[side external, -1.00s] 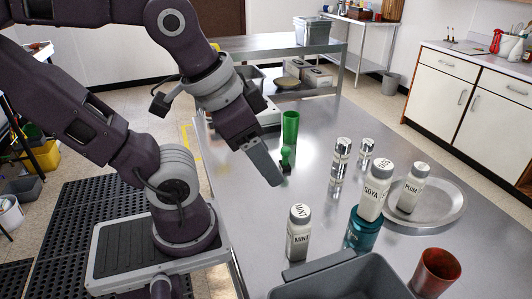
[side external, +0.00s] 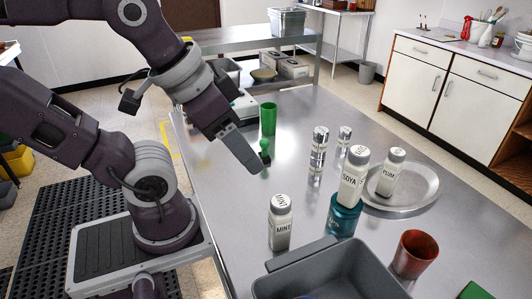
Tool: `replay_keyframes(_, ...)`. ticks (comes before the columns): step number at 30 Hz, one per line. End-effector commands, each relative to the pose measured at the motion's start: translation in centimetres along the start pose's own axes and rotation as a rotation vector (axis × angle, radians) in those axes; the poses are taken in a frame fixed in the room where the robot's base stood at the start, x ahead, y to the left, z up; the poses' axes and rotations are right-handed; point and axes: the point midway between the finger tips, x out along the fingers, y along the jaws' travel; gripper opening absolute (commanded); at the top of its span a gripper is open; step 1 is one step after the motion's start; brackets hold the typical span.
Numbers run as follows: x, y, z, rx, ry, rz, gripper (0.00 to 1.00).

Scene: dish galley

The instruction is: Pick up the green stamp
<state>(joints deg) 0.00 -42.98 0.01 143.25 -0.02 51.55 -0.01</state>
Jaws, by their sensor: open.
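The green stamp (side external: 265,147) is a small piece with a round green knob and a dark lower part. It stands on the steel table just beyond my gripper's tip. My gripper (side external: 256,164) is open and points down and to the right, close beside the stamp. Its near finger overlaps the stamp's lower left in this view. I cannot tell whether the stamp is between the fingers or touches them.
A green cup (side external: 268,118) stands just behind the stamp. To the right are shiny shakers (side external: 319,150), a soya bottle (side external: 352,180) on a teal cup (side external: 343,216), and a plum bottle (side external: 390,172) on a round tray (side external: 418,202). A mint bottle (side external: 280,224), grey bin (side external: 285,284) and red-brown cup (side external: 413,256) are nearer.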

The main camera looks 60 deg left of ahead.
Motion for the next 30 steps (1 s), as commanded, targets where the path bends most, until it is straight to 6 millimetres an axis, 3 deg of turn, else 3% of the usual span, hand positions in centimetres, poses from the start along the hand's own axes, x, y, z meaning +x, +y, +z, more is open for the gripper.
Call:
replay_keyframes(7,-0.4,0.0,-0.3,0.000,0.002,0.000,0.53)
replay_keyframes(12,-4.8,-0.2,-2.9,0.010,0.002,-0.007,0.53)
replay_keyframes(15,-2.3,-4.8,-3.9,0.242,-0.152,-0.149,0.53)
replay_keyframes(23,1.5,-16.5,-8.1,0.848,-0.590,-0.436,0.53)
replay_keyframes(30,3.3,-25.1,-14.1,1.391,-1.095,-0.609,0.53)
